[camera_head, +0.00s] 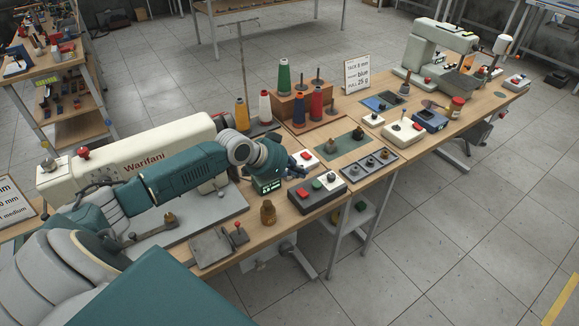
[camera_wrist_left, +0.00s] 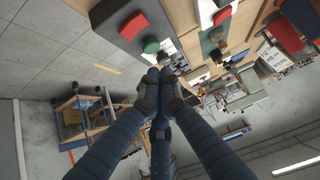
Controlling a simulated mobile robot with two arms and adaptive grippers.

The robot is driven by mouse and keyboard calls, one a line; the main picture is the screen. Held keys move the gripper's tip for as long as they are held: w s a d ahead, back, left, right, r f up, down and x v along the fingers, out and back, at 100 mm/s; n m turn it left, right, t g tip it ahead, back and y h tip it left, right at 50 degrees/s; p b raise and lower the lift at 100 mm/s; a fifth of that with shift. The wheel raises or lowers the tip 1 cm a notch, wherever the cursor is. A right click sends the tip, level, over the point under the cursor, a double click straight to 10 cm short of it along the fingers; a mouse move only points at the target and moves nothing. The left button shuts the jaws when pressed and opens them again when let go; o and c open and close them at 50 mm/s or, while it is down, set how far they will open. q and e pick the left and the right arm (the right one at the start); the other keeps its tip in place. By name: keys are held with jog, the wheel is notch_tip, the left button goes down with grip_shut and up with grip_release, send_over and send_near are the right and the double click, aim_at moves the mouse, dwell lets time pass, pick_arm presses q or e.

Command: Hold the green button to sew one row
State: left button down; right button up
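The green button (camera_head: 316,184) sits on a dark grey control box (camera_head: 325,198) at the table's front edge, between a red button (camera_head: 303,192) and a pale panel. The green button also shows in the left wrist view (camera_wrist_left: 151,45), beside the red button (camera_wrist_left: 133,25). My left gripper (camera_head: 303,160) is behind the box in the head view, apart from the button. In the left wrist view its fingers (camera_wrist_left: 160,78) are drawn together at the tips, with nothing seen between them, just below the green button in the picture. My right gripper is out of view.
A white sewing machine (camera_head: 132,160) stands behind my left arm. A brass weight (camera_head: 267,212) stands left of the box. Thread cones (camera_head: 284,76) stand behind the gripper, and a tray of small parts (camera_head: 369,166) lies to the right. The floor in front is clear.

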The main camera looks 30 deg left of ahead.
pick_arm(q)
jog(key=v, duration=0.4)
jog(key=shift+s+r+b, duration=0.15)
jog(key=shift+r+b, duration=0.15)
